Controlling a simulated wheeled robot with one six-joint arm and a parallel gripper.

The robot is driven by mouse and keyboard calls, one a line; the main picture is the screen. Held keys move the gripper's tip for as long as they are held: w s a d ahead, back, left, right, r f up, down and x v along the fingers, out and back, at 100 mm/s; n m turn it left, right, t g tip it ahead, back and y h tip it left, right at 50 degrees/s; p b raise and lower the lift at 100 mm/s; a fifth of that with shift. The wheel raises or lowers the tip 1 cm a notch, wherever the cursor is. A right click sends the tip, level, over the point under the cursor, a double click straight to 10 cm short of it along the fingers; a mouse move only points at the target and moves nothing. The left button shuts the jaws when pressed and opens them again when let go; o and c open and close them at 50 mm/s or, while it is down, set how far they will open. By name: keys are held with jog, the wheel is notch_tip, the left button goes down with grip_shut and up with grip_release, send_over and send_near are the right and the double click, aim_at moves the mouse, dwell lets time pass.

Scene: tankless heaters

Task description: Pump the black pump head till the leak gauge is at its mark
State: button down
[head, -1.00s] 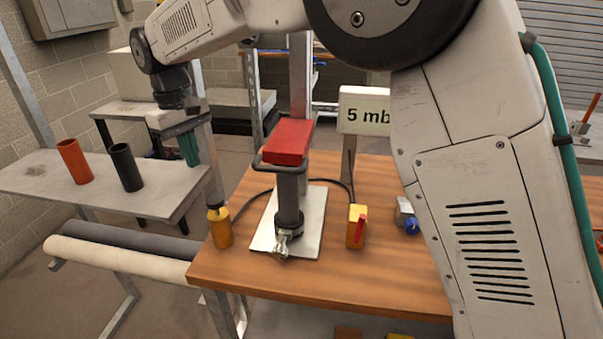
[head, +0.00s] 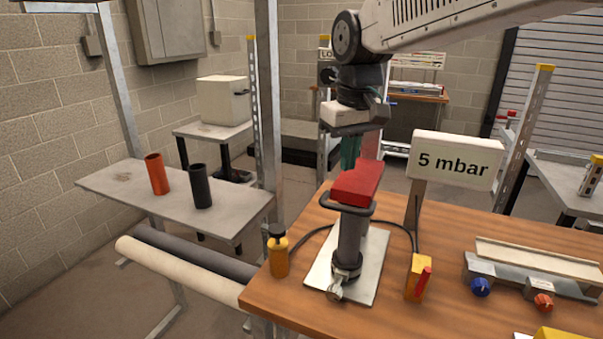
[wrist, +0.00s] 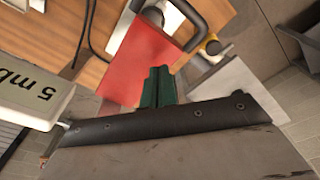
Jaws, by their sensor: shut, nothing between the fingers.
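The black pump head (head: 277,230) sits on top of a yellow pump body (head: 279,257) at the left front of the wooden bench. A black hose runs from it behind the red-topped stand. My gripper (head: 350,152) has green fingers, is shut and empty, and hangs by the far upper edge of the red block (head: 357,184), well above and behind the pump head. In the wrist view the shut fingers (wrist: 157,85) lie over the red block (wrist: 143,58); I cannot tell whether they touch.
The red block tops a dark post (head: 349,240) on a metal plate (head: 376,268). A yellow box with a red lever (head: 419,278), a "5 mbar" sign (head: 453,163) and a manifold with blue and red knobs (head: 520,280) stand to its right. A grey side table (head: 120,186) holds two tubes.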

jog(key=s+d+r+m+t, duration=0.1)
jog(key=s+d+m, duration=0.1)
jog(key=s+d, duration=0.5)
jog(key=s+d+m+t, duration=0.2)
jog(key=s+d, duration=0.2)
jog(key=d, duration=0.5)
jog(key=s+d+f+m+g, duration=0.1)
jog(key=s+d+f, duration=0.2)
jog(key=s, duration=0.5)
jog(key=s+d+f+m+g, duration=0.1)
jog(key=s+d+f+g, duration=0.1)
jog(key=s+f, duration=0.3)
jog(key=s+d, duration=0.1)
jog(key=s, duration=0.3)
jog(key=shift+f, duration=0.25)
